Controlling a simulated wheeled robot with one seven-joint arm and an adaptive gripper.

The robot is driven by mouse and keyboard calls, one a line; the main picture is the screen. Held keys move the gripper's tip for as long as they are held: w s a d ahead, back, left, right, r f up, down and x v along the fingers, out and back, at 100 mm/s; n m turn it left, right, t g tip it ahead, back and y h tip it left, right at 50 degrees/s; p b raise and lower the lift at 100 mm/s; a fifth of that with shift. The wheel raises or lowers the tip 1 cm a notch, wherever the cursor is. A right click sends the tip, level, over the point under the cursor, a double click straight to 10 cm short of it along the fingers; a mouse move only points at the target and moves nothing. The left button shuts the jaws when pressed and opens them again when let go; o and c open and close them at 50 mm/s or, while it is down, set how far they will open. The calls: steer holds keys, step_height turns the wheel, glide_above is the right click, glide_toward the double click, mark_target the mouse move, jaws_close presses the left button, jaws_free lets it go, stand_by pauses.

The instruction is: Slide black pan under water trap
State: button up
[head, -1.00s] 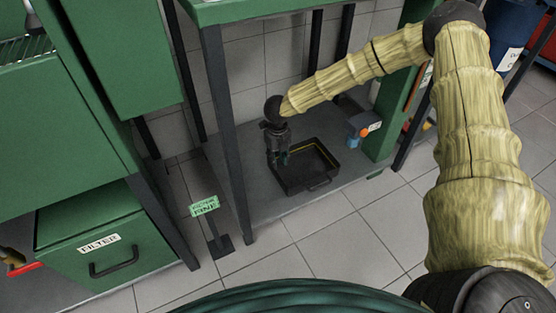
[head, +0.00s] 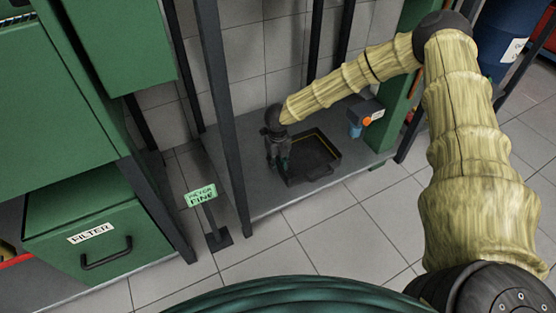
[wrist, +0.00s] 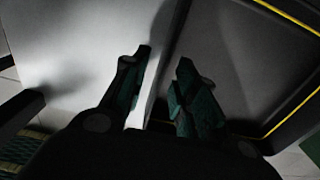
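My gripper (head: 278,164) points down at the pan's left edge. In the wrist view my gripper (wrist: 160,80) has its fingers apart, one on each side of the pan's wall (wrist: 166,75). Contact with the wall cannot be told.
A dark bench leg (head: 226,120) stands left of my gripper. A green post (head: 392,100) stands right of the trap. A green sign on a stand (head: 201,196) and a drawer labelled FILTER (head: 95,240) are at left. The tiled floor in front is clear.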

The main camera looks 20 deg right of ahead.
mark_target(310, 159)
steer(key=shift+f+b, duration=0.35)
steer(key=shift+f, duration=0.85)
jaws_close()
steer(key=shift+d, duration=0.1)
steer(key=shift+w+d+r+p, duration=0.1)
steer(key=shift+d+p, duration=0.65)
steer(key=shift+d, duration=0.55)
steer(key=shift+w+d+r+p, duration=0.1)
steer(key=shift+d+p, duration=0.65)
steer(key=shift+d, duration=0.55)
steer(key=shift+w+d+f+p, duration=0.15)
steer(key=shift+d+p, duration=0.6)
steer(key=shift+d, duration=1.55)
steer(key=shift+w+d+p, duration=0.2)
steer(key=shift+d+p, duration=0.5)
steer(key=shift+d, duration=1.6)
